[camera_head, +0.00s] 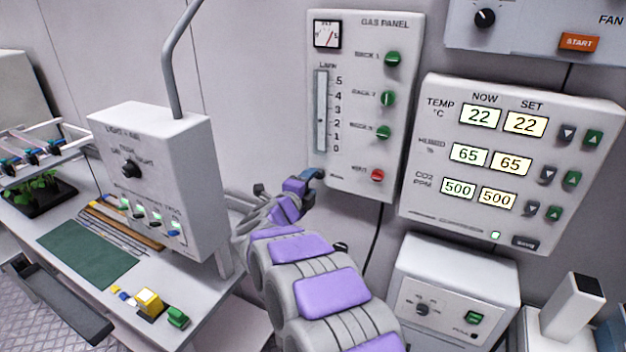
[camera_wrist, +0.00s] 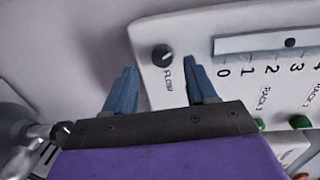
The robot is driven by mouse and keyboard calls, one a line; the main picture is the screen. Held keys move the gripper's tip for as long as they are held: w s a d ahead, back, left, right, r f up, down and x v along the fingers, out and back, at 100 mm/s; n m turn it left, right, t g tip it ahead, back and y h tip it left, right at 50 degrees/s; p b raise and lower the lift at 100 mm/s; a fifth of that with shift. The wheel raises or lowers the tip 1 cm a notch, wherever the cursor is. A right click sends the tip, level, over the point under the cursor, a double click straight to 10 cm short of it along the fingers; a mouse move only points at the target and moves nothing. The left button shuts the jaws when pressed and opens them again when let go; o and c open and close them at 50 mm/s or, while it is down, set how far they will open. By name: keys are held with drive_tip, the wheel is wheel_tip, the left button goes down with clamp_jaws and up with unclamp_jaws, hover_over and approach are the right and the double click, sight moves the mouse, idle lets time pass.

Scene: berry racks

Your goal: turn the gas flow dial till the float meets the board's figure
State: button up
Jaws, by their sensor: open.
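The gas panel (camera_head: 402,60) is a pale box on the wall with a vertical flow tube (camera_head: 321,95) scaled 0 to 5. In the wrist view the dark round flow dial (camera_wrist: 163,57) has a pale pointer mark and the word FLOW beside it. My gripper (camera_wrist: 160,77) is open, its two blue fingers on either side of the dial in the picture; contact cannot be told. It also shows at the panel's lower left in the head view (camera_head: 312,176), where it hides the dial.
Green rack knobs (camera_head: 393,59) and a red button (camera_head: 377,175) sit on the panel's right side. A climate panel (camera_head: 512,165) is to the right and a light box (camera_head: 160,170) to the left. No board with a flow figure is readable.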

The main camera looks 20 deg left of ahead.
drive_tip(key=s+r+p, duration=0.1)
drive_tip(key=s+p, duration=0.1)
drive_tip(key=s, duration=1.1)
drive_tip(key=shift+s+a, duration=0.2)
drive_tip(key=shift+a, duration=0.15)
drive_tip(key=shift+r, duration=0.1)
wheel_tip(320, 180, up, 5)
drive_tip(key=w+d+n+g+y, duration=0.3)
drive_tip(key=n+y, duration=0.3)
drive_tip(key=s+d+n+g+y, duration=0.2)
drive_tip(key=s+d+n+g, duration=0.2)
drive_tip(key=d+n, duration=0.25)
drive_tip(key=s+d+f+n+g+h, duration=0.2)
drive_tip(key=s+d+f+g, duration=0.1)
drive_tip(key=s+d, duration=0.8)
drive_tip(key=s+d+f+n+g+h, duration=0.2)
drive_tip(key=s+d+f+g, duration=0.1)
drive_tip(key=s+d, duration=0.9)
drive_tip(key=s+d+f+n+g+h, duration=0.2)
drive_tip(key=s+d+g, duration=0.3)
drive_tip(key=s+d, duration=0.6)
drive_tip(key=shift+s+d+f+g+h, duration=0.35)
drive_tip(key=shift+s+f+h, duration=0.25)
drive_tip(key=shift+s+f, duration=0.25)
drive_tip(key=shift+w, duration=0.1)
